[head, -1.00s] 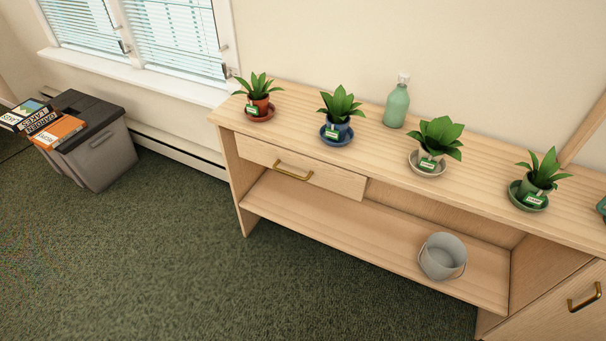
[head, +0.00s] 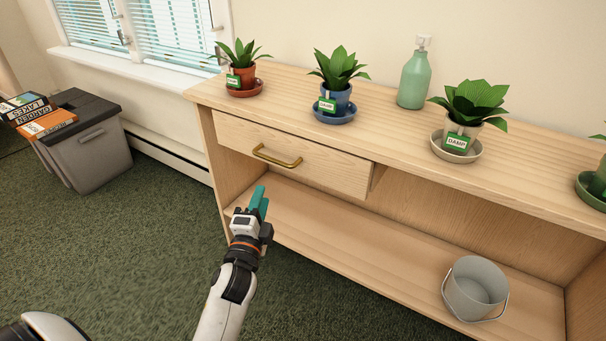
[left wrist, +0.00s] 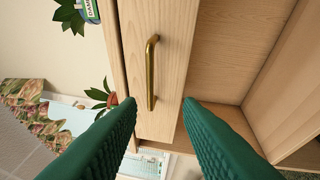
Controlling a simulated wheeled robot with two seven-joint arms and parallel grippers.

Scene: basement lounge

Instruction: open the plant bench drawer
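The plant bench (head: 410,188) is light wood, with a drawer (head: 328,170) under its top at the left. The drawer front looks flush and closed, with a brass bar handle (head: 276,157). My left gripper (head: 259,200) is in front of the bench, below the handle in the head view. In the left wrist view its two green fingers (left wrist: 160,104) are spread apart and empty. The handle (left wrist: 151,72) shows ahead, between the finger directions and apart from both fingertips. My right gripper is in neither view.
Potted plants on saucers stand on the bench top, including a blue pot (head: 335,98), along with a green bottle (head: 414,78). A grey bucket (head: 474,289) sits on the lower shelf. A grey bin (head: 88,145) with books stands at the left. Carpet is open in front.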

